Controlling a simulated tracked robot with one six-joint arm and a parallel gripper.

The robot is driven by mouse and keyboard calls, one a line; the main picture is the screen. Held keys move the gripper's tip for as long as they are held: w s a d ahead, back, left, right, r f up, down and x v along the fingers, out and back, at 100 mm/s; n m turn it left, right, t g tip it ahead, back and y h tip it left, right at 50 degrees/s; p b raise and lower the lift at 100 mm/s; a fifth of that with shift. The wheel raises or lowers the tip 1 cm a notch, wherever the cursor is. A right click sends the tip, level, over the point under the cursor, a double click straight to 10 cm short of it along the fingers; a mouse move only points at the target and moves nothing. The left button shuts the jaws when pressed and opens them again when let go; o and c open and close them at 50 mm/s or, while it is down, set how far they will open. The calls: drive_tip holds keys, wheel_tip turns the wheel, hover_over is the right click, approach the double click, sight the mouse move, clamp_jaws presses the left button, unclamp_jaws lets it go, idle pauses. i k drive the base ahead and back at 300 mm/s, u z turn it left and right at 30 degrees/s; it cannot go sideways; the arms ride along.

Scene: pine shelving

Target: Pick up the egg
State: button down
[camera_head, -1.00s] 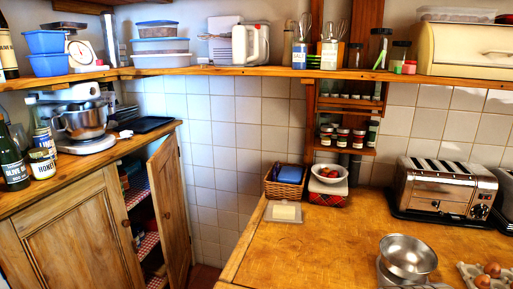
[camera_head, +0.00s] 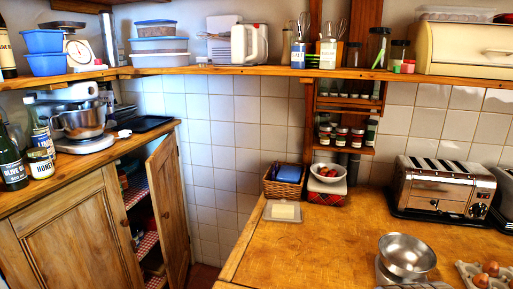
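Brown eggs (camera_head: 487,272) sit in a grey egg carton (camera_head: 467,270) at the lower right corner of the wooden counter, partly cut off by the picture edge. A white bowl (camera_head: 341,179) at the back of the counter holds several small reddish-brown rounded things (camera_head: 328,172) that may be eggs; they are too small to tell. My gripper is not in view, so its state and place are hidden.
A steel bowl (camera_head: 407,252) stands left of the carton, seemingly on a scale. A toaster (camera_head: 440,190), a wicker basket (camera_head: 284,189) and a butter dish (camera_head: 283,211) stand farther back. The counter's middle (camera_head: 320,245) is clear. A cupboard door (camera_head: 168,212) stands open at left.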

sight(492, 267)
drive_tip(key=z, duration=1.35)
drive_tip(key=k, duration=0.4)
drive_tip(key=z, duration=0.2)
drive_tip(key=i, duration=0.5)
